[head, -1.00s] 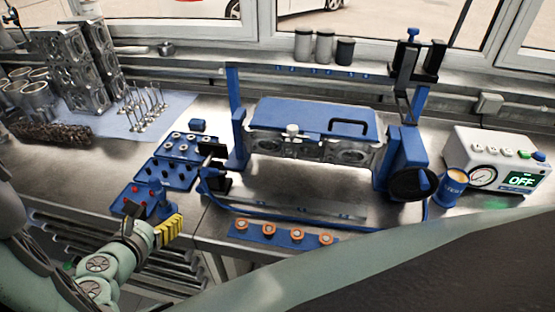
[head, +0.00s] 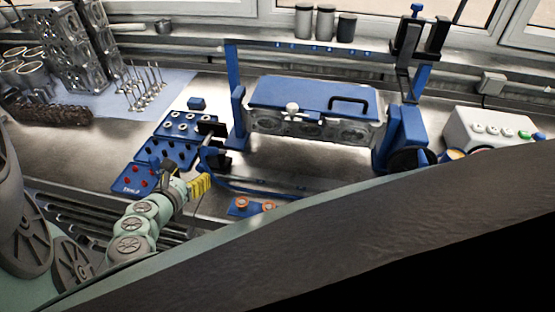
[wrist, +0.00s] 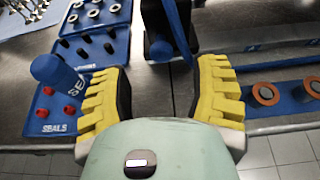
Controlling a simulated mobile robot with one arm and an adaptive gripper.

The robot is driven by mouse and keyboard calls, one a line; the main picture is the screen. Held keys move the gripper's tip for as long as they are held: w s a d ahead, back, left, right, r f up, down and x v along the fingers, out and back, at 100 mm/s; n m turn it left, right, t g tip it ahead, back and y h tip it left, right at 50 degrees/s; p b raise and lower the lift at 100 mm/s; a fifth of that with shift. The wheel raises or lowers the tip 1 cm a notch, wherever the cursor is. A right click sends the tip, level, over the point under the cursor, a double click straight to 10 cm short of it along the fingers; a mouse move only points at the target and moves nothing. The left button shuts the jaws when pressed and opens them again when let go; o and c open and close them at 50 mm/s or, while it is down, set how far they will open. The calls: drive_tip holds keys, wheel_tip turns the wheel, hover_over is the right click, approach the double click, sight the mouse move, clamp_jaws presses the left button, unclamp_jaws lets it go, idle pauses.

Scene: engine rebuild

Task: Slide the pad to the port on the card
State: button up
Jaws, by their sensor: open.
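My gripper (head: 199,187) is open and empty, its yellow ribbed fingers well apart in the wrist view (wrist: 165,80). It is above the bench's front edge, right of the red-pegged SEALS tray (head: 135,180). Beyond it, a blue stand with black parts (head: 212,150) shows; in the wrist view a dark round piece (wrist: 161,49) sits beside a blue rod. A blue clamp frame (head: 237,110) holds a metal block under a blue cover (head: 310,100). A black round pad-like disc (head: 408,158) is at its right, partly hidden. I cannot make out a card or its port.
Trays with black pegs (head: 168,153) and pale rings (head: 185,125) lie left of the stand. A blue strip with orange-ringed pieces (head: 240,205) lies at the front. A white gauge box (head: 490,128) stands right. My arm hides the front right.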

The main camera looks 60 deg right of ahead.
sight(199, 169)
drive_tip(key=shift+b+x, duration=0.5)
drive_tip(key=shift+x, duration=2.8)
drive_tip(key=shift+s, duration=0.15)
clamp_jaws()
